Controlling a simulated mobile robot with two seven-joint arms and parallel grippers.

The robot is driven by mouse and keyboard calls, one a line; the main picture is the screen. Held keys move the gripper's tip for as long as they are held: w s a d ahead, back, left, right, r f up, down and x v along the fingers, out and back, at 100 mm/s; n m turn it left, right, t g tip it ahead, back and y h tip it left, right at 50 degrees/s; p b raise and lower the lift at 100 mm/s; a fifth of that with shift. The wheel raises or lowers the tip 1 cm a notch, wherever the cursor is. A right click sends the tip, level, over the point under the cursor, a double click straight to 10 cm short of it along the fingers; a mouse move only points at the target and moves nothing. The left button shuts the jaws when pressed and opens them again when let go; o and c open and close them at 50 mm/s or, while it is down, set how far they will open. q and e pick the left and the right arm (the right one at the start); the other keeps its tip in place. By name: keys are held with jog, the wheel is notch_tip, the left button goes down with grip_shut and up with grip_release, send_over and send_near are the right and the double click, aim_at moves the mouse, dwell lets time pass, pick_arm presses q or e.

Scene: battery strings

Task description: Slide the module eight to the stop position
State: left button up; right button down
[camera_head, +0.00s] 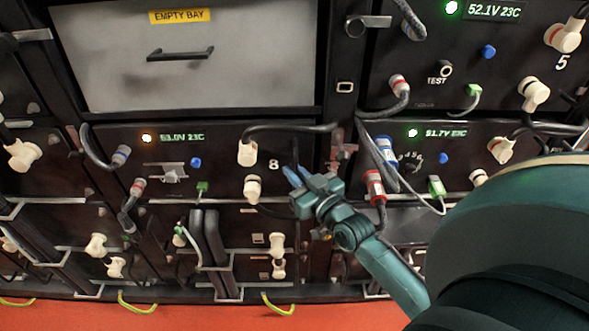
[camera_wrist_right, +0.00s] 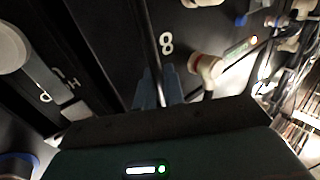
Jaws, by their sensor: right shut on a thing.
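Module eight (camera_head: 222,165) is a dark panel in the middle row, with a white "8", an amber light and a display reading about 53.0V 23C. Cream plugs (camera_head: 247,153) with dark cables sit left of the number. My right gripper (camera_head: 293,174) is at the panel's right end. In the right wrist view its pale blue fingers are shut around a dark upright handle bar (camera_wrist_right: 145,38) beside the "8". The fingers partly hide the bar's lower part. The module's depth against its neighbours is hard to judge. My left gripper is not in view.
An empty bay cover (camera_head: 185,85) is above. Another module (camera_head: 460,150) with a green light is to the right. Grey cables (camera_head: 380,160) and a red connector (camera_head: 374,186) hang close right of my gripper. A red floor (camera_head: 180,315) lies below.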

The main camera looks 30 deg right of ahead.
pick_arm(q)
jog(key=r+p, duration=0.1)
jog(key=p, duration=0.1)
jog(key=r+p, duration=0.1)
jog(key=p, duration=0.1)
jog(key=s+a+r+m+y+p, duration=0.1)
jog(key=p, duration=0.1)
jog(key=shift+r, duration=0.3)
pick_arm(e)
jog(key=s+a, duration=0.8)
jog(key=s, duration=0.5)
jog(key=shift+s+a+r, duration=0.15)
jog(key=shift+s+a, duration=0.15)
jog(key=shift+a, duration=0.05)
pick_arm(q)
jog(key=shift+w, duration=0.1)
pick_arm(e)
jog(key=c, duration=1.6)
grip_release()
jog(key=shift+w+a, duration=0.1)
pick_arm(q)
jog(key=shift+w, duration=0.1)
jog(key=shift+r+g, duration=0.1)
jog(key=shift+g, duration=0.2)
